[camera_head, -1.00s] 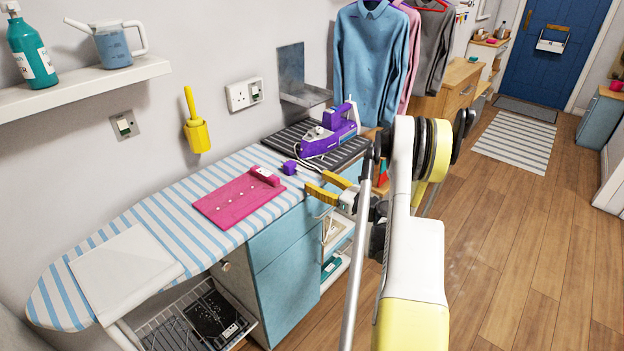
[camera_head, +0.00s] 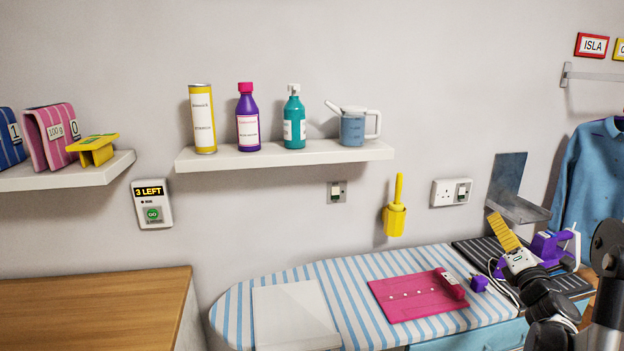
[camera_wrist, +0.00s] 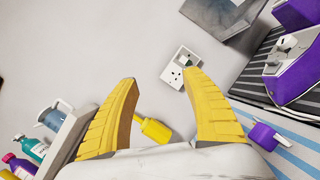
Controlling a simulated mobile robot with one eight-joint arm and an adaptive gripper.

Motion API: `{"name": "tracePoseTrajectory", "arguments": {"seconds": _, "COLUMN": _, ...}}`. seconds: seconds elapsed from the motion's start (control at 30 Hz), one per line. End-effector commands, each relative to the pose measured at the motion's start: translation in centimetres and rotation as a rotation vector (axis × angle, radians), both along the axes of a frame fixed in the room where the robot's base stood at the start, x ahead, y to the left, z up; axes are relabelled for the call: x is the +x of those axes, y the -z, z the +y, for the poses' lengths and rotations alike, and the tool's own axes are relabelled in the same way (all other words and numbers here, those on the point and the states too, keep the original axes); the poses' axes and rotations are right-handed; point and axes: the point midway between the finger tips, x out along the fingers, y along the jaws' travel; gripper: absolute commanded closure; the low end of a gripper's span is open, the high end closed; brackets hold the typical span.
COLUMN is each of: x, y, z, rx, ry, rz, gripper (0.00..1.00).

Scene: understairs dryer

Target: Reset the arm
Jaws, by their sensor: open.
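My gripper (camera_head: 503,232) is raised at the right of the head view, in front of the purple iron (camera_head: 552,246) and the dark ribbed rest. Its yellow fingers also show in the wrist view (camera_wrist: 172,100), spread apart with nothing between them. Past the fingers the wrist view shows the wall, a white socket (camera_wrist: 182,67) and a yellow holder (camera_wrist: 152,128). The far finger is mostly hidden in the head view.
A shelf (camera_head: 280,156) with bottles and a jug is above. A grey metal bracket (camera_head: 518,208) juts from the wall near my gripper. A wooden top (camera_head: 90,310) is clear at left.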

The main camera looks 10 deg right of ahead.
Motion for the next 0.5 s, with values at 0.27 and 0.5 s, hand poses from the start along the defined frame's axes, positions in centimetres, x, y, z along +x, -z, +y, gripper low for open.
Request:
{"name": "tracePoseTrajectory", "arguments": {"seconds": 0.27, "x": -2.1, "y": -6.8, "z": 8.4, "rx": 0.774, "ry": 0.1, "rz": -0.105, "gripper": 0.44}}
{"name": "tracePoseTrajectory", "arguments": {"seconds": 0.5, "x": -8.8, "y": -3.5, "z": 18.7, "rx": 1.45, "ry": 0.241, "rz": -0.057, "gripper": 0.44}}
